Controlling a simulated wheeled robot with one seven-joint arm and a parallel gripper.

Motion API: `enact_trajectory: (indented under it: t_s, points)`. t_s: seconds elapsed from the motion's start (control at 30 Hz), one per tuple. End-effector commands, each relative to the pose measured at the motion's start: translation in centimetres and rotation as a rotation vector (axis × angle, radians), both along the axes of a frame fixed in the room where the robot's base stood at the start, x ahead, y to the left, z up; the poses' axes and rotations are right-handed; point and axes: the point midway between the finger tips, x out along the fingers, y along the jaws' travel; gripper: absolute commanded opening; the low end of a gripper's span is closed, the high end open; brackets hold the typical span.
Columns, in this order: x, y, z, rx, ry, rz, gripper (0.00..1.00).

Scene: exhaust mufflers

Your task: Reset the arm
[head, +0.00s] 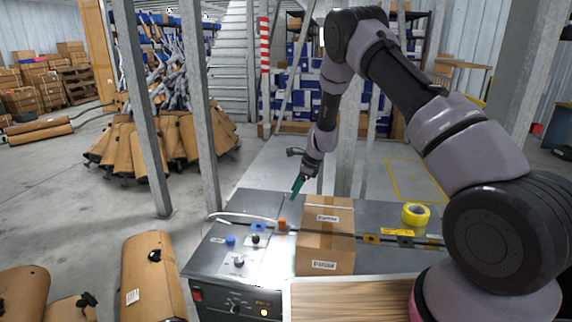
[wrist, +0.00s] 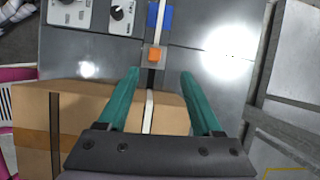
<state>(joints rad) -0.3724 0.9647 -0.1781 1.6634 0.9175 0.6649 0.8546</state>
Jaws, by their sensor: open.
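My gripper (head: 297,188) has teal fingers and hangs above the grey metal workbench (head: 250,203), just behind and left of a cardboard box. In the wrist view my gripper (wrist: 160,75) shows its two fingers spread apart with nothing between them. The cardboard box (head: 340,240) stands closed on the bench; it also shows in the wrist view (wrist: 85,105), partly hidden behind the fingers.
A control panel with knobs (head: 238,260) is at the bench's left. Grey posts (head: 140,110) rise behind and left. Brown mufflers (head: 152,275) stand at front left. A wooden board (head: 360,300) lies in front.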

Motion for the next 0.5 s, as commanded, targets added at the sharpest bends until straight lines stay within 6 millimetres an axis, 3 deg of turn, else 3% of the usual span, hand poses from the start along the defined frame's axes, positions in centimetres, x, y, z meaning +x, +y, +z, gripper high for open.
enact_trajectory:
  t_s: [0.03,0.2,0.5]
  points:
    - [0.2,-0.4,2.9,0.008,-0.031,0.026,0.67]
    - [-0.5,-2.0,11.2,0.012,-0.127,0.141,0.67]
    - [-4.4,-5.6,24.1,-0.018,-0.301,0.347,0.67]
